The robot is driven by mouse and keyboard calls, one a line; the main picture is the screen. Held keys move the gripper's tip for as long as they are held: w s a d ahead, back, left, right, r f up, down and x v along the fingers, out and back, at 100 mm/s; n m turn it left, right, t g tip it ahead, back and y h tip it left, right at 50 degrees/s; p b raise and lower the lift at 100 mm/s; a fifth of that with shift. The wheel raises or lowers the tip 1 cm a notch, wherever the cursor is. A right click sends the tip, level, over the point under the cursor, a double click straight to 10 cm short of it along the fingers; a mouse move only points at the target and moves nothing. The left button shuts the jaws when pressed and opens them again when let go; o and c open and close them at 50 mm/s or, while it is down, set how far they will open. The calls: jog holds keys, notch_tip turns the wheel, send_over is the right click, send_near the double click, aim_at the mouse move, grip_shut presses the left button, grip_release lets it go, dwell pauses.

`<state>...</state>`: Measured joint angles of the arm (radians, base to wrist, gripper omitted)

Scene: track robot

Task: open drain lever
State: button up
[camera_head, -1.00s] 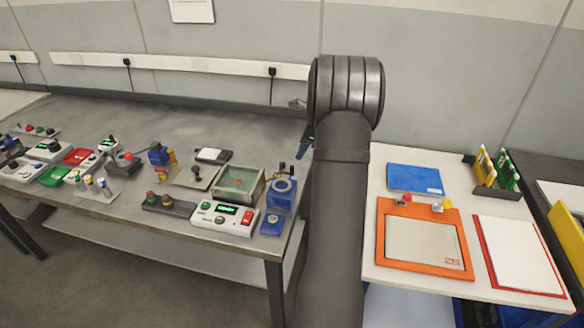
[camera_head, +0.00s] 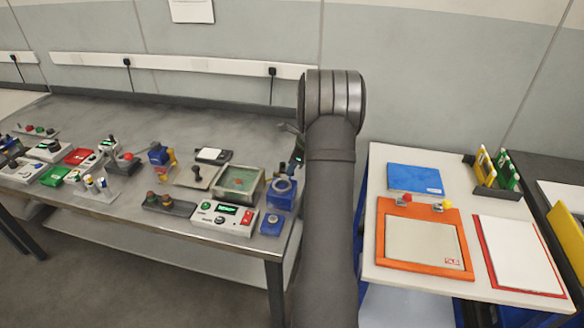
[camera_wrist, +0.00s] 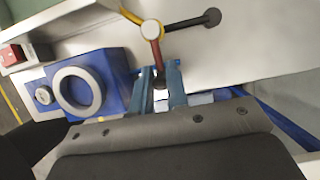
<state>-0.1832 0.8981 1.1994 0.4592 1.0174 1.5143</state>
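A blue unit with a white ring (camera_wrist: 76,91) is at left in the wrist view; it also shows in the head view (camera_head: 282,192) at the bench's right end. Beside it in the wrist view is a lever assembly with a white hub (camera_wrist: 151,30). The red arm points down to a dark end (camera_wrist: 160,80) between my fingers. My gripper (camera_wrist: 160,88) has blue fingers standing apart on either side of that end; contact is unclear. I cannot tell which arm is the drain lever.
A small blue box (camera_head: 271,224), a white control panel (camera_head: 225,217) and a glass-topped tray (camera_head: 239,184) crowd the bench left of my arm. A white table (camera_head: 385,262) with an orange-framed board (camera_head: 424,242) stands to the right.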

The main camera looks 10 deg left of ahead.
grip_shut()
jog(key=shift+w, duration=0.1)
jog(key=n, duration=0.1)
jog(key=w+n+g, duration=0.1)
jog(key=n, duration=0.1)
jog(key=w+n, duration=0.1)
jog(key=shift+a+f+n+g+h, duration=0.1)
jog(key=shift+a+n+g+h, duration=0.1)
jog(key=shift+n+g+h, duration=0.15)
jog(key=n, duration=0.1)
jog(key=w+a+n+g, duration=0.1)
jog(key=n, duration=0.1)
jog(key=w+n+h, duration=0.1)
jog(key=n, duration=0.1)
jog(key=shift+a+g, duration=0.3)
jog(key=shift+g, duration=0.05)
jog(key=n, duration=0.2)
jog(key=w+a+n+h, duration=0.1)
jog(key=shift+a+n+g, duration=0.2)
jog(key=shift+n+g, duration=0.1)
jog(key=shift+n, duration=0.05)
jog(key=shift+w+a+n+g+h, duration=0.1)
jog(key=shift+a+n+g+h, duration=0.35)
jog(key=shift+n, duration=0.85)
jog(key=shift+a, duration=0.2)
